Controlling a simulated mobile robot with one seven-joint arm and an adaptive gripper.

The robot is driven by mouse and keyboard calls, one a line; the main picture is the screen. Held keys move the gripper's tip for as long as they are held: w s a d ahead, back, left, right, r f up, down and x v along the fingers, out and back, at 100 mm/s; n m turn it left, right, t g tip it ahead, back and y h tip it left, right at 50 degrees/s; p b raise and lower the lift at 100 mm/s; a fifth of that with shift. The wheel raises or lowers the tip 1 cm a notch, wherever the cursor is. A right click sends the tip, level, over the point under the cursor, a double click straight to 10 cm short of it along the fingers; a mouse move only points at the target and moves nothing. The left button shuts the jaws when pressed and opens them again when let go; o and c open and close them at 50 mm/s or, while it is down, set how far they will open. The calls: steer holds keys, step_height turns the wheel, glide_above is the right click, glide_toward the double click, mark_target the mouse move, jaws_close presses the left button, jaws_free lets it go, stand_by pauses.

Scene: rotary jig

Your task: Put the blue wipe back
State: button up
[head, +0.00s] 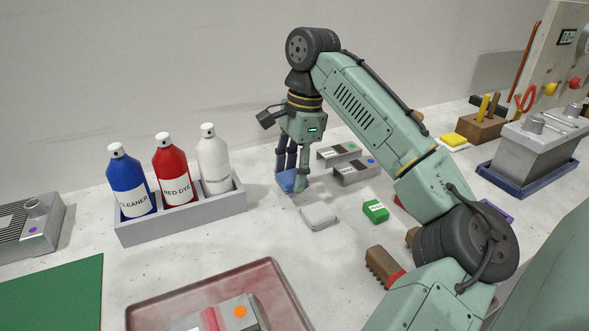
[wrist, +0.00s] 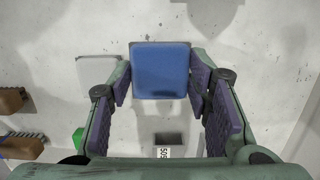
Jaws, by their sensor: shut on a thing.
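The blue wipe (wrist: 160,70) is a flat, square blue pad. My gripper (wrist: 159,78) is shut on it, with a finger at its left edge and a finger at its right edge in the wrist view. In the head view the blue wipe (head: 291,180) shows under my gripper (head: 293,183), low over the white worktop, to the right of the bottle rack. I cannot tell whether the wipe touches the worktop. A flat pale grey pad (head: 320,218) lies on the worktop in front of it; it also shows in the wrist view (wrist: 97,70).
A grey rack (head: 185,215) with three bottles stands left of my gripper. Grey holders (head: 355,174) stand just to its right and behind. A green block (head: 375,211) and a brown brush (head: 382,266) lie nearer. A reddish tray (head: 150,313) is at the front.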

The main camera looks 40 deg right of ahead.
mark_target(295, 171)
steer(key=shift+w+d+p, duration=0.3)
steer(key=shift+w+d, duration=0.85)
steer(key=f, duration=0.2)
steer(key=p, duration=0.1)
steer(key=shift+w+d+f, duration=0.25)
steer(key=shift+d+f, duration=0.05)
steer(key=shift+f, duration=0.6)
steer(key=o, duration=1.1)
steer(key=shift+f, duration=0.15)
step_height(295, 171, up, 12)
steer(key=d, duration=0.1)
steer(key=shift+s+d, duration=0.25)
steer(key=shift+d, duration=0.05)
